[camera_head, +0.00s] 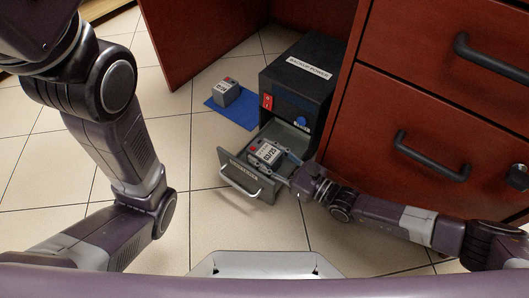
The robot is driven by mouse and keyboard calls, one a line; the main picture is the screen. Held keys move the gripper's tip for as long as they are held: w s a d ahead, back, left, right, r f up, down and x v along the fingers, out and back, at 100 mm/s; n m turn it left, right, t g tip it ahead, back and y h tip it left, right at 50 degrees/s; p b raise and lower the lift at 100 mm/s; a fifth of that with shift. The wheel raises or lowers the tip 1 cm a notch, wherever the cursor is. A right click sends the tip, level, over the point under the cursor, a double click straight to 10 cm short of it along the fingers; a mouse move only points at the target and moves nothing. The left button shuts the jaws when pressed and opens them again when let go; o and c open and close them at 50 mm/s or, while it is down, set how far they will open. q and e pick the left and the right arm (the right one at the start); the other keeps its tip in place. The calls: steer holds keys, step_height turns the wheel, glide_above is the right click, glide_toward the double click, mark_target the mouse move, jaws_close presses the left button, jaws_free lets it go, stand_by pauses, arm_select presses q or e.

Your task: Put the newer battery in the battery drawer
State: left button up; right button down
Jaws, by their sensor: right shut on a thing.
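A grey battery (265,152) with a white label, which seems to read 03/25, is in the open battery drawer (238,174) of the black backup power box (297,82). My right gripper (284,163) reaches in from the right and is shut on this battery, at its right side. Whether the battery rests on the drawer floor is hard to tell. A second grey battery (226,92) with a red terminal and a white label stands on a blue mat (236,111) behind and left of the drawer. Its label is too small to read. My left gripper is out of view.
The box stands on the tiled floor (160,110) under a red-brown desk. A red switch (267,101) and a blue knob (301,121) are on its front. Desk drawers with black handles (432,157) rise at the right. The floor left of the drawer is clear.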

steer(key=shift+w+r, duration=0.1)
steer(key=shift+r, duration=0.15)
steer(key=c, duration=1.1)
jaws_free()
steer(key=shift+f, duration=0.3)
steer(key=shift+c, duration=0.2)
steer(key=shift+r, duration=0.1)
steer(key=p+v, duration=0.4)
steer(key=v, duration=0.7)
steer(key=shift+d+p, duration=0.15)
steer(key=shift+p, duration=0.25)
steer(key=shift+s+d, duration=0.3)
steer(key=shift+s, duration=0.1)
